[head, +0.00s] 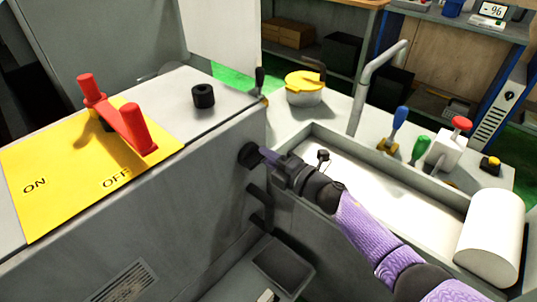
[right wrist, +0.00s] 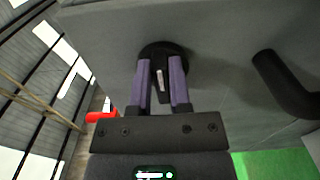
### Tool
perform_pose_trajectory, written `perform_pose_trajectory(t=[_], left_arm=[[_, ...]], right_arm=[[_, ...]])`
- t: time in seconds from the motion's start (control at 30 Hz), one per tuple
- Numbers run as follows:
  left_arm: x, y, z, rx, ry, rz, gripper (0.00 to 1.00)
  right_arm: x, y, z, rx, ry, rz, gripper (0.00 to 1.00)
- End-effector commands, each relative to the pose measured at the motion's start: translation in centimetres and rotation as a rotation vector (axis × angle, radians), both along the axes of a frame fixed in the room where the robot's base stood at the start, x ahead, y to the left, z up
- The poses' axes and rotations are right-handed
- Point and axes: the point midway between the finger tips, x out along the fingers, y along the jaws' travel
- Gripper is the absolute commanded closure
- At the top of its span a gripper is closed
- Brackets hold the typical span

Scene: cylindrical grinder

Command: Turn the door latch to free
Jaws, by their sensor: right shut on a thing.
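The door latch (head: 249,155) is a black round knob on the grey side panel, just below the cabinet's top edge in the head view. In the right wrist view the latch (right wrist: 161,50) has a round black base and a narrow black grip with a light mark. My right gripper (head: 266,155) reaches it from the right. Its purple fingers (right wrist: 161,72) lie on both sides of the narrow grip and are shut on it. The fingers partly hide the latch base. My left gripper is not in view.
A black bar handle (head: 264,205) sticks out below the latch; it shows at right in the right wrist view (right wrist: 285,85). A red double-post lever (head: 120,118) stands on a yellow ON/OFF plate (head: 50,180). A sink-like tray (head: 380,190) with a grey pipe (head: 371,80) lies beyond my arm.

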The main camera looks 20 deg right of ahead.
Motion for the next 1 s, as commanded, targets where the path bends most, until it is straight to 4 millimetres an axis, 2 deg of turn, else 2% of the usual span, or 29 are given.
perform_pose_trajectory(t=[0.3, 0.67, 0.7, 0.83, 1.0], left_arm=[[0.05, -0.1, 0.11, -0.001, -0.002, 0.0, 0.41], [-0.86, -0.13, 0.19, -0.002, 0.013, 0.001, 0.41], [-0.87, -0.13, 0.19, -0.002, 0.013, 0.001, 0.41], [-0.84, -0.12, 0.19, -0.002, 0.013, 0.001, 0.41], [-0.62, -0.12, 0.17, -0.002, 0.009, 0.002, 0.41]], right_arm=[[0.0, -0.04, -0.16, 0.042, 0.029, -0.001, 1.0], [-0.01, -0.03, -0.19, 0.044, 0.031, -0.001, 1.0], [-0.01, -0.03, -0.19, 0.044, 0.031, -0.001, 0.7], [0.0, -0.01, -0.17, 0.044, 0.031, 0.0, 0.43], [-0.01, -0.01, -0.15, 0.044, 0.03, 0.0, 0.41]])
